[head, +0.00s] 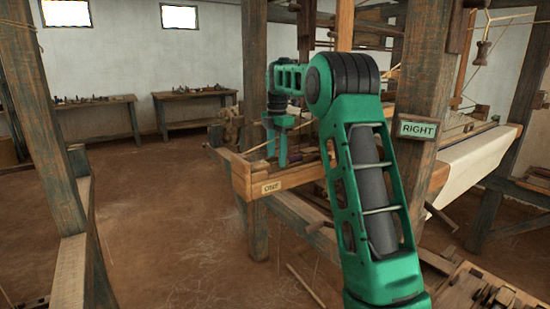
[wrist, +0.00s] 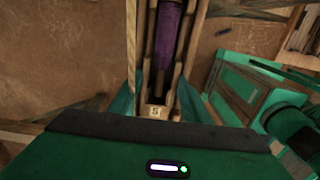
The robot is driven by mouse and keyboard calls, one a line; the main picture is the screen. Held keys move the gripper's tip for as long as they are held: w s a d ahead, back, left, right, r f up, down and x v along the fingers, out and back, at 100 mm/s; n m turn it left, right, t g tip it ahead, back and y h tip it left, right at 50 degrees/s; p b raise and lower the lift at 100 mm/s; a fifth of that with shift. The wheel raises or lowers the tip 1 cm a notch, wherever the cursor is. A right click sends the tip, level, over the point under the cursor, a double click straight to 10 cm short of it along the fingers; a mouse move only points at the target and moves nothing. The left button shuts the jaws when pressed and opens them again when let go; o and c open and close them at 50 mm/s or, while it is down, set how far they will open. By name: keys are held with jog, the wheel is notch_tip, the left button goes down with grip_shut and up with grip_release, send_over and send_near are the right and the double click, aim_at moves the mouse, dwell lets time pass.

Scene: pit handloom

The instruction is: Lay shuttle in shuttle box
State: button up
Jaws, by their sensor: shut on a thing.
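My gripper (head: 277,158) points down over the wooden shuttle box (head: 318,173), a beam end with a small label on its front. In the wrist view my green fingers (wrist: 156,104) are shut on the shuttle (wrist: 148,52). The shuttle is wooden, with a purple yarn bobbin (wrist: 167,35) and a pale numbered tag at its near end. It runs lengthwise between wooden strips in the wrist view. I cannot tell whether it rests on the box floor or hangs above it. In the head view my fingers and the box wall mostly hide the shuttle.
A thick post with a RIGHT sign (head: 418,130) stands just right of my arm. Pale cloth (head: 475,165) stretches on the loom behind it. Two wooden benches (head: 195,107) stand by the far wall. A tray of parts (head: 490,290) lies lower right. The earthen floor left of the box is open.

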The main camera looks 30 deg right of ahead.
jog(key=o, duration=1.2)
jog(key=shift+r, duration=0.1)
notch_tip(320, 180, up, 12)
jog(key=shift+f, duration=0.1)
